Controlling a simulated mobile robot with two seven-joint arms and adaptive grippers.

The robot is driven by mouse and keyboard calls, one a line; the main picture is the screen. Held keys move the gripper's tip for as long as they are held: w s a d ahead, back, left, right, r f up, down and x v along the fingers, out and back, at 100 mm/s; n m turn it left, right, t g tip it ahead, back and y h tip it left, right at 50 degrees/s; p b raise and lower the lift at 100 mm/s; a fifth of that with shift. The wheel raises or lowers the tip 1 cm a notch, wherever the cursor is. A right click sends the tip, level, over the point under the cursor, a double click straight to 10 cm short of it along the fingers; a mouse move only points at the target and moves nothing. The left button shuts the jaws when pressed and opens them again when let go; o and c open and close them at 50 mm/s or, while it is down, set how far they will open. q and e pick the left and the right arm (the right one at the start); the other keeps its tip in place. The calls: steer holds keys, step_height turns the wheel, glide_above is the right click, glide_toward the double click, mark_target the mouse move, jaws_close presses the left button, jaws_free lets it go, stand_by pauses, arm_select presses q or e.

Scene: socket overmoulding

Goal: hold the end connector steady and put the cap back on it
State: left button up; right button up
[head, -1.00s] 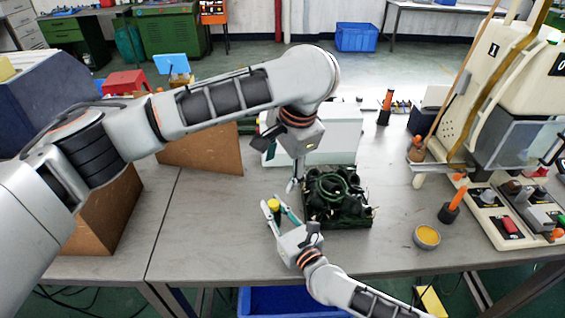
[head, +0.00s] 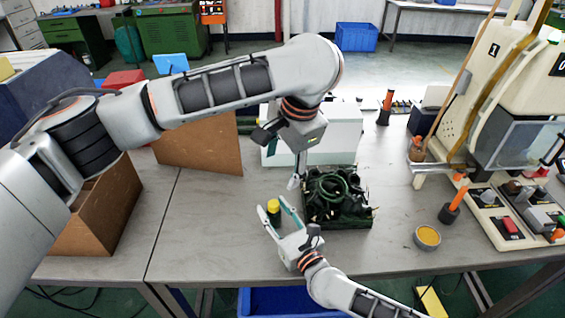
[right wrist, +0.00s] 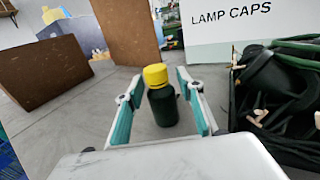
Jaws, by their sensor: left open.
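A small dark bottle-shaped piece with a yellow cap (head: 273,205) stands upright on the table, left of the green crate. It also shows in the right wrist view (right wrist: 158,95), the yellow cap seated on top. My right gripper (head: 273,205) is open, its fingers on either side of this piece with gaps visible in the wrist view. My left gripper (head: 294,185) points down by the crate's left back corner; its fingers look narrow from here and hold nothing visible. I cannot pick out a separate end connector or loose cap.
The green crate (head: 340,226) holds dark cables and fittings. A white box labelled "LAMP CAPS" (right wrist: 240,40) stands behind it. Brown boards (head: 205,150) stand at the left. A bowl of yellow stuff (head: 427,237), an orange-handled tool (head: 455,200) and a machine (head: 510,110) are at the right.

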steer(key=v, duration=1.2)
steer(key=shift+f, duration=0.1)
